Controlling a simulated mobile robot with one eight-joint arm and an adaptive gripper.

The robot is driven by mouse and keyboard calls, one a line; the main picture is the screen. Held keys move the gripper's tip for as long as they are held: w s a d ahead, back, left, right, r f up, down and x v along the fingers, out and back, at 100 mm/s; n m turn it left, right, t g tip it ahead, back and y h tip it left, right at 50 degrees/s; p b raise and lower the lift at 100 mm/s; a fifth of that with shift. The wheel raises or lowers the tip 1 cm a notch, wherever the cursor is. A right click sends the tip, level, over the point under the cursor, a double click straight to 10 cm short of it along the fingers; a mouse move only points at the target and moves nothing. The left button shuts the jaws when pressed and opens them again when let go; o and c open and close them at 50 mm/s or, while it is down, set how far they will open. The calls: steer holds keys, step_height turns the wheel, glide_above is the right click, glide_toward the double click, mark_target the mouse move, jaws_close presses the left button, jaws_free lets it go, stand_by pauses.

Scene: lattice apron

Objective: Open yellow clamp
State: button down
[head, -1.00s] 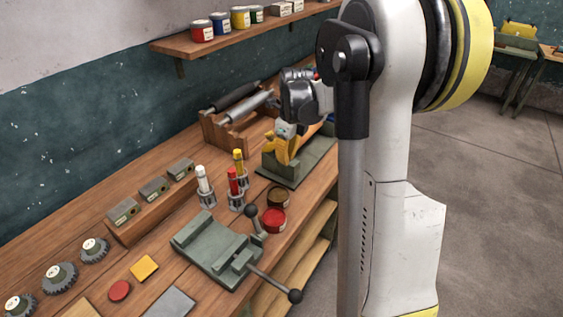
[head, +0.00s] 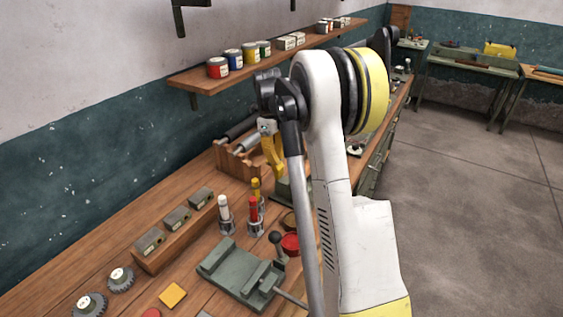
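The yellow clamp (head: 273,152) shows as a narrow yellow arm standing nearly upright above a grey-green base (head: 285,190) on the workbench. My arm hides much of the base and the clamp's right side. My gripper (head: 267,126) is at the upper end of the yellow arm, and its grey tip appears to touch it. The fingers are small and partly hidden, so whether they are closed around the yellow arm is unclear.
A wooden rack (head: 232,158) with rollers stands behind the clamp. Red (head: 254,212), white and yellow markers stand in holders in front. A grey-green vise (head: 240,272) is nearer. A shelf (head: 190,82) with cans hangs above. Open floor (head: 460,220) lies right.

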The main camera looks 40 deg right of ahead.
steer(key=shift+w+a+r+p, duration=0.1)
steer(key=shift+w+a+p, duration=0.2)
steer(key=shift+w, duration=0.65)
steer(key=shift+w+a+r+p, duration=0.1)
steer(key=shift+w+a, duration=0.3)
steer(key=shift+w, duration=0.5)
steer(key=shift+f, duration=0.1)
steer(key=shift+w, duration=0.1)
